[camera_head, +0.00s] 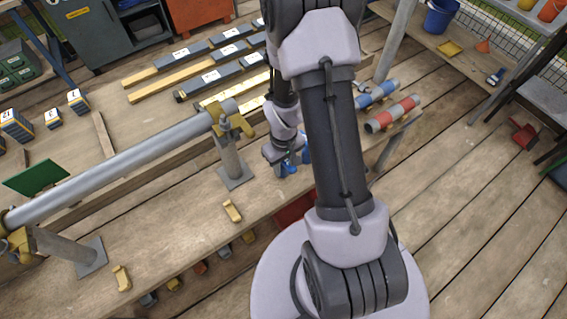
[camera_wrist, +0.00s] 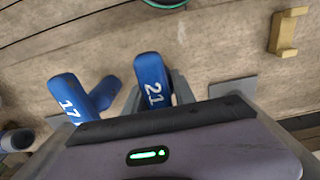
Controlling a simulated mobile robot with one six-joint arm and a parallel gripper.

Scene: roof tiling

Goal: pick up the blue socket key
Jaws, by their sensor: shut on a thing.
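The blue socket key marked 21 (camera_wrist: 152,75) is between the two fingers of my gripper (camera_wrist: 156,88) in the wrist view. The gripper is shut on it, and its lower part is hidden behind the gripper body. Another blue piece marked 17 (camera_wrist: 70,92) lies to the left, with a further blue piece (camera_wrist: 105,92) beside it. In the head view my gripper (camera_head: 281,158) is low over the wooden bench, with a bit of blue (camera_head: 288,167) at its fingers. I cannot tell whether the held key touches the bench.
A long grey pipe (camera_head: 120,163) on posts with yellow clamps runs along the bench to the left. A yellow bracket (camera_head: 232,211) lies on the bench, also seen in the wrist view (camera_wrist: 288,32). Red and blue cylinders (camera_head: 392,114) lie to the right.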

